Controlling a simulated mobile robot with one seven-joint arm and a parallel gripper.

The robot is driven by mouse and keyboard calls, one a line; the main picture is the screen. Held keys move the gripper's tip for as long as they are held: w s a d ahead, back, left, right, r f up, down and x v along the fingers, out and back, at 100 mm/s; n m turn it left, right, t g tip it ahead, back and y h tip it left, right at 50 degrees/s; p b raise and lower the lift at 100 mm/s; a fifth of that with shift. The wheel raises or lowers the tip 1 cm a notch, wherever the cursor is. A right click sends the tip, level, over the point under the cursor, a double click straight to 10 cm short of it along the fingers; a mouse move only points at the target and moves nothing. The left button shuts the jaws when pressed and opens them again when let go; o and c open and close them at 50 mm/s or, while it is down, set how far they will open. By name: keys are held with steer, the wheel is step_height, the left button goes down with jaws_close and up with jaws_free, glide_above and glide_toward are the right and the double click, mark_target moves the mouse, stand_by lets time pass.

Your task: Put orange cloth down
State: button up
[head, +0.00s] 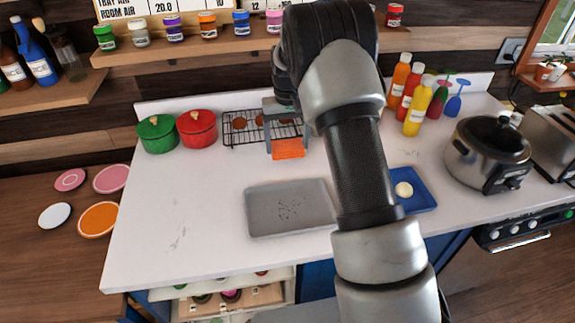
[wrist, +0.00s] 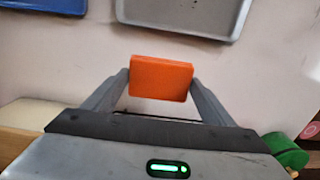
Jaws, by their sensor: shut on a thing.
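The orange cloth (head: 288,148) is a small folded block near the back of the white counter, in front of the wire rack. It also shows between the fingers in the wrist view (wrist: 161,78). My gripper (head: 287,138) is shut on the cloth, with one finger at each side of it. Whether the cloth touches the counter cannot be told.
A grey tray (head: 262,222) lies on the counter in front of the cloth. A wire rack (head: 240,133) with brown round items is behind. Red (head: 197,128) and green (head: 157,134) pots stand left. A blue tray (head: 421,200) is right. The counter's left front is clear.

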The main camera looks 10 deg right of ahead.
steer(key=shift+f+p, duration=0.3)
steer(key=shift+f, duration=3.3)
steer(key=shift+f, duration=0.2)
steer(key=o, duration=0.9)
steer(key=shift+r, duration=0.1)
